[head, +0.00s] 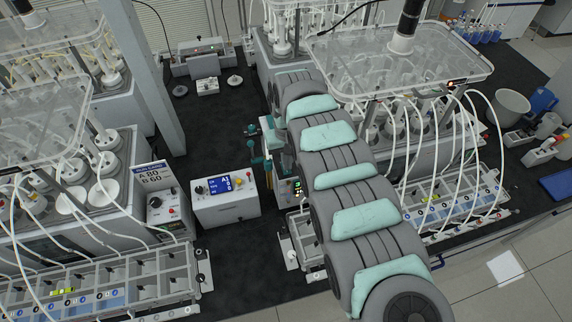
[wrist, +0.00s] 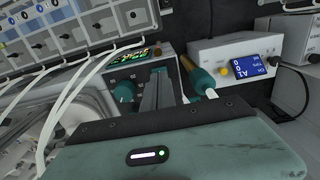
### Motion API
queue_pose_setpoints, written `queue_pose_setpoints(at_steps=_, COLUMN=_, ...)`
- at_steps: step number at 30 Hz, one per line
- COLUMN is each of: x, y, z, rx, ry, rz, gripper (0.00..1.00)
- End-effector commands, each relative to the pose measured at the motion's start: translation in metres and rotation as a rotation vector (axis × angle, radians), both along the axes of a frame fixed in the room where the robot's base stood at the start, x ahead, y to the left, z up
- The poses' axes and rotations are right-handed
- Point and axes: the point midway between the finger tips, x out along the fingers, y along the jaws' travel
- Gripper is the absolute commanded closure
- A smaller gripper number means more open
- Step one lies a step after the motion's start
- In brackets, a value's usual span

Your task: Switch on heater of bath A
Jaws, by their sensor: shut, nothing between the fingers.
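My gripper (wrist: 160,78) is shut and empty. In the wrist view its grey fingers point at the front of a grey control unit (wrist: 118,72) with a small lit green-yellow display. I cannot tell whether the fingertips touch it. In the head view my arm covers most of this unit; its lit display (head: 298,188) shows beside the arm, at the right bath (head: 400,158). The left bath (head: 105,195) has its own control unit (head: 168,208) with a knob and red button. A sign (head: 153,174) above it reads "A 80 B 60". No bath letter is readable on the right unit.
A white box (head: 226,208) with a blue display reading A1 stands between the baths; it also shows in the wrist view (wrist: 215,48). Racks (head: 100,285) and white tubes (head: 470,130) line the bath fronts. Dark bench (head: 235,255) is clear before the white box.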

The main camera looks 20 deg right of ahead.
Motion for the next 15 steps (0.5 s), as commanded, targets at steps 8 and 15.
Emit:
queue_pose_setpoints(at_steps=8, x=0.000, y=0.000, z=0.026, rx=-0.001, ry=0.001, rz=0.000, gripper=1.00)
queue_pose_setpoints(at_steps=15, x=-0.001, y=0.000, z=0.044, rx=0.000, ry=0.002, rz=0.000, gripper=1.00)
